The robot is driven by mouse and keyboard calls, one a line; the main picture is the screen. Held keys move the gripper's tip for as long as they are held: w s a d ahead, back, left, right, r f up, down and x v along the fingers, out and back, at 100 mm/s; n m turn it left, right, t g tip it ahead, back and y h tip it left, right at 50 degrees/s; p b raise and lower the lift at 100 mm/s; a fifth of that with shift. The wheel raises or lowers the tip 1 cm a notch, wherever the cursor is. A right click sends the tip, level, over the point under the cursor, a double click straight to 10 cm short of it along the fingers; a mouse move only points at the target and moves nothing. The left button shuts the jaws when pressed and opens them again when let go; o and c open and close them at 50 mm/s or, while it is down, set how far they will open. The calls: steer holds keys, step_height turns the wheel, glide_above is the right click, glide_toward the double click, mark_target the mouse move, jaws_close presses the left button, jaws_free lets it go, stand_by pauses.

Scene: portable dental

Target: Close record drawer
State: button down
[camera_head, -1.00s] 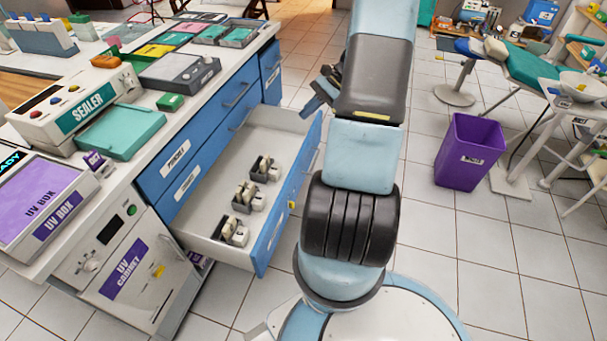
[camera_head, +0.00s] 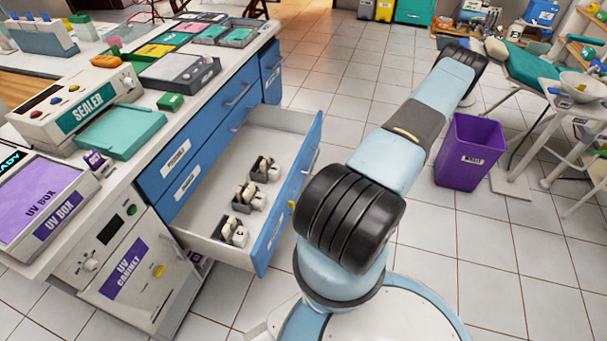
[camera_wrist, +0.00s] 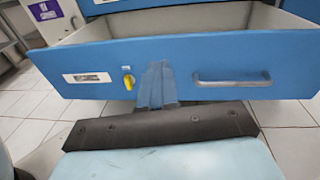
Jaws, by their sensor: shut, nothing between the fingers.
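The open drawer (camera_head: 268,238) stands pulled far out of the blue cabinet in the head view. Several small dark holders (camera_head: 238,200) with white pieces lie in it. The wrist view shows its blue front (camera_wrist: 225,58) with an unreadable label, a yellow key (camera_wrist: 128,80) and a grey bar handle (camera_wrist: 232,80). My gripper (camera_wrist: 156,78) is shut and empty, in front of the drawer front between key and handle. I cannot tell whether it touches. In the head view my gripper does not show.
Closed blue drawers (camera_head: 165,155) sit beside the open one. A white UV cabinet (camera_head: 115,265) stands at the near left. A sealer (camera_head: 75,112) and UV box (camera_head: 40,200) are on the counter. A purple bin (camera_head: 470,152) stands at right; tiled floor (camera_head: 510,260) is open there.

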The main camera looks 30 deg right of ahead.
step_height(320, 180, down, 3)
steer(key=s+m+t+h, duration=0.1)
steer(key=m, duration=0.1)
glide_toward(296, 171)
steer(key=shift+t, duration=0.4)
steer(key=x, duration=0.4)
steer(key=f+x, duration=0.1)
steer(key=x, duration=0.1)
steer(key=shift+w+a, duration=0.2)
steer(key=shift+w, duration=0.1)
steer(key=shift+a, duration=0.15)
steer(key=shift+w, duration=0.1)
